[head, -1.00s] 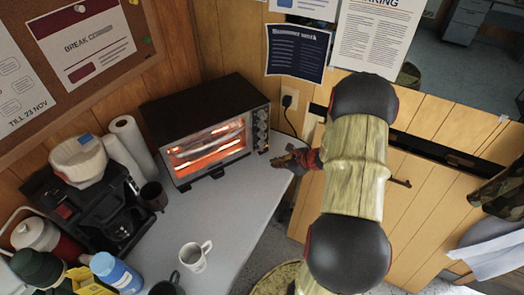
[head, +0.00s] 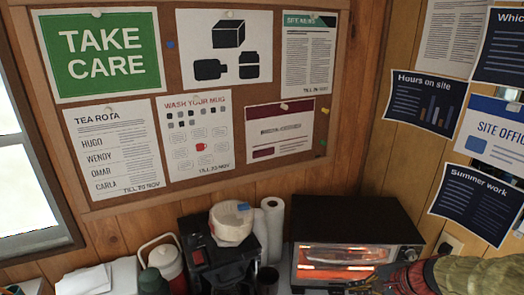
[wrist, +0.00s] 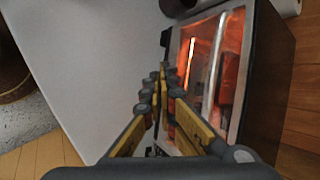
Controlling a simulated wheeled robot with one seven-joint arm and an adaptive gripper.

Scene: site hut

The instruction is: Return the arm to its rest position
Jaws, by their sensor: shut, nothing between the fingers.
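My gripper (head: 368,287) shows at the bottom right of the head view, with my arm coming in from the right edge. In the wrist view my gripper (wrist: 164,84) is shut, its fingertips together with nothing between them. It is in front of the toaster oven (head: 352,225), which glows orange inside. The oven also fills the upper right of the wrist view (wrist: 222,60). In the head view the gripper overlaps the oven's lower right front; whether they touch I cannot tell. Most of the arm is out of view.
A coffee maker (head: 215,262), paper towel rolls (head: 272,222) and a red and white jug (head: 163,258) stand left of the oven. The grey-white counter (wrist: 85,65) is bare beside the gripper in the wrist view. A notice board (head: 345,90) hangs above.

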